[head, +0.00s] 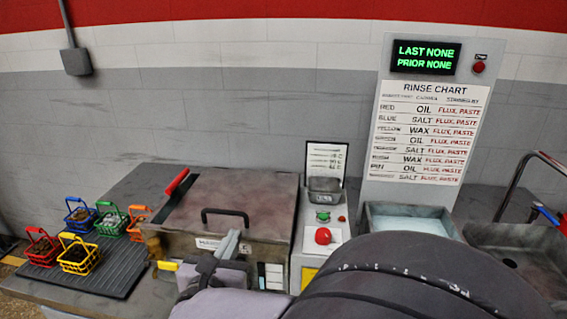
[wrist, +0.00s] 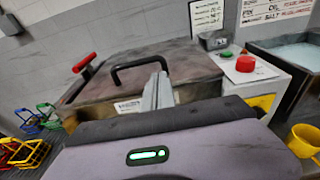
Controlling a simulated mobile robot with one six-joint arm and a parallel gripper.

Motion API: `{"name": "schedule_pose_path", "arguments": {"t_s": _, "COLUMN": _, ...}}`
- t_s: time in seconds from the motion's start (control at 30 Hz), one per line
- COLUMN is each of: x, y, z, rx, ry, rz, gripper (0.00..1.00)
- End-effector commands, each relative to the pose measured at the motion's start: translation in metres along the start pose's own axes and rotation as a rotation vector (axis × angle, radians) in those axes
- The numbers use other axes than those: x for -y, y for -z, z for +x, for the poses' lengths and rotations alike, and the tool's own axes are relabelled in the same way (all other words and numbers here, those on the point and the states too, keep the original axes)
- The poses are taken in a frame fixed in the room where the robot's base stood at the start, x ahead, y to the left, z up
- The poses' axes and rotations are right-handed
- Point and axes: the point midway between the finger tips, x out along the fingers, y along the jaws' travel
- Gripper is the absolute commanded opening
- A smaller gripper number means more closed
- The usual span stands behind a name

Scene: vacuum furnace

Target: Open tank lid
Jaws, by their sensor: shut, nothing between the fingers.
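The tank lid (head: 255,190) is a flat, stained brown-grey cover lying down on the tank (head: 208,243). It also fills the middle of the wrist view (wrist: 190,62). A black bar handle (head: 225,212) stands up near the lid's front edge, and it shows in the wrist view (wrist: 138,67). My gripper (head: 232,238) is at the tank's front, close to the handle. Its grey fingers (wrist: 158,90) are together and empty, pointing toward the handle's right end. I cannot tell whether they touch it.
A red-gripped lever (head: 176,182) rises at the lid's left. Coloured baskets (head: 80,255) stand on a ribbed mat at the left. A panel with a red button (head: 323,236) is right of the tank. A water basin (head: 410,216) and a sink (head: 520,250) lie further right.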

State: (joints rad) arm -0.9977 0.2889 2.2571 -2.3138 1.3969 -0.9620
Motion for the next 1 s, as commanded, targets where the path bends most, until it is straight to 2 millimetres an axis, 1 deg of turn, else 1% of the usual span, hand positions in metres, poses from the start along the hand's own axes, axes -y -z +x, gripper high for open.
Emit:
{"name": "schedule_pose_path", "arguments": {"t_s": 0.03, "x": 0.001, "y": 0.003, "z": 0.011, "rx": 0.001, "ry": 0.003, "rz": 0.001, "gripper": 0.0}}
{"name": "schedule_pose_path", "arguments": {"t_s": 0.13, "x": 0.002, "y": 0.003, "z": 0.029, "rx": 0.0, "ry": 0.004, "rz": 0.002, "gripper": 0.0}}
{"name": "schedule_pose_path", "arguments": {"t_s": 0.2, "x": 0.001, "y": 0.003, "z": 0.039, "rx": -0.001, "ry": 0.003, "rz": 0.002, "gripper": 0.0}}
{"name": "schedule_pose_path", "arguments": {"t_s": 0.33, "x": 0.001, "y": 0.001, "z": 0.05, "rx": -0.001, "ry": 0.001, "rz": 0.002, "gripper": 0.0}}
{"name": "schedule_pose_path", "arguments": {"t_s": 0.43, "x": 0.001, "y": 0.0, "z": 0.053, "rx": -0.001, "ry": 0.0, "rz": 0.002, "gripper": 0.0}}
{"name": "schedule_pose_path", "arguments": {"t_s": 0.77, "x": 0.001, "y": -0.002, "z": 0.053, "rx": -0.004, "ry": 0.001, "rz": 0.003, "gripper": 0.0}}
{"name": "schedule_pose_path", "arguments": {"t_s": 0.87, "x": 0.001, "y": -0.009, "z": 0.052, "rx": -0.018, "ry": 0.002, "rz": 0.004, "gripper": 0.0}}
{"name": "schedule_pose_path", "arguments": {"t_s": 1.0, "x": 0.001, "y": -0.03, "z": 0.051, "rx": -0.066, "ry": 0.002, "rz": 0.004, "gripper": 0.0}}
